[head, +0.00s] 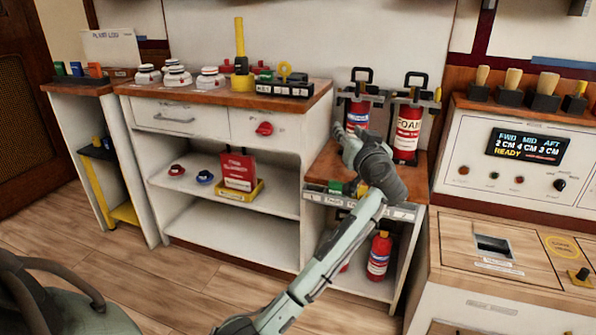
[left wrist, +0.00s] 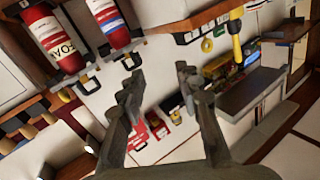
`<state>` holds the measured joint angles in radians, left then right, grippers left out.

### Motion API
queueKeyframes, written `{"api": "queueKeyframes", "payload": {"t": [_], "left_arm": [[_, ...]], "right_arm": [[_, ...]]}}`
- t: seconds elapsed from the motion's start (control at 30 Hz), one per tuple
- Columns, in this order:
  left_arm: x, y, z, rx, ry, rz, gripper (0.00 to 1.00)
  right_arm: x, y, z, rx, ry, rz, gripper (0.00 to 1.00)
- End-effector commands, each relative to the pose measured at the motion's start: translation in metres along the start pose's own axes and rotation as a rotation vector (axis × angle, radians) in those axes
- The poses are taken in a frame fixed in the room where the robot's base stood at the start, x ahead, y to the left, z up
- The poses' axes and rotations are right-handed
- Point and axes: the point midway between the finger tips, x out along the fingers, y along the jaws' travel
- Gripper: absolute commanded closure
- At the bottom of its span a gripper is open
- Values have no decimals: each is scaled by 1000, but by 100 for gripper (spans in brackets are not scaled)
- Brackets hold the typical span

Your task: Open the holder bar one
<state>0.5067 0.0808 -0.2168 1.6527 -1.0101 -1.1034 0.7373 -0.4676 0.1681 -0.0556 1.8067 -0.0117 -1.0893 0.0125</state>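Two red fire extinguishers stand side by side on the wooden shelf. The left one (head: 358,116) has a blue and white label and shows in the left wrist view (left wrist: 110,22). The right one (head: 407,132) reads FOAM, also in the left wrist view (left wrist: 52,42). A grey holder bar (head: 363,97) crosses the upper part of the left extinguisher; another bar (head: 418,101) crosses the FOAM one. I cannot read which is numbered one. My left gripper (head: 343,135) is just in front of the left extinguisher, below its bar. In the left wrist view its fingers (left wrist: 155,84) are apart and empty.
A white cabinet (head: 220,225) with a wooden top stands to the left, carrying jars and a yellow post (head: 240,60). A console (head: 515,150) with a lit display stands to the right. Smaller extinguishers (head: 379,256) stand below the shelf.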

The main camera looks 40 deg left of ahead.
Motion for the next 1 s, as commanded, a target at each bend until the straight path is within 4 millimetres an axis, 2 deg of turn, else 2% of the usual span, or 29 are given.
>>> {"api": "queueKeyframes", "payload": {"t": [0.3,0.73,0.87,1.0], "left_arm": [[46,-43,18,99,-29,-92,66],[100,-103,48,218,-113,-178,66],[114,-116,66,259,-178,-169,66],[123,-117,93,301,-279,-108,66]], "right_arm": [[-11,1,-3,0,0,0,69],[-23,3,-6,0,0,0,69],[-26,4,-6,0,0,0,69],[-28,4,-7,0,0,0,69]]}}
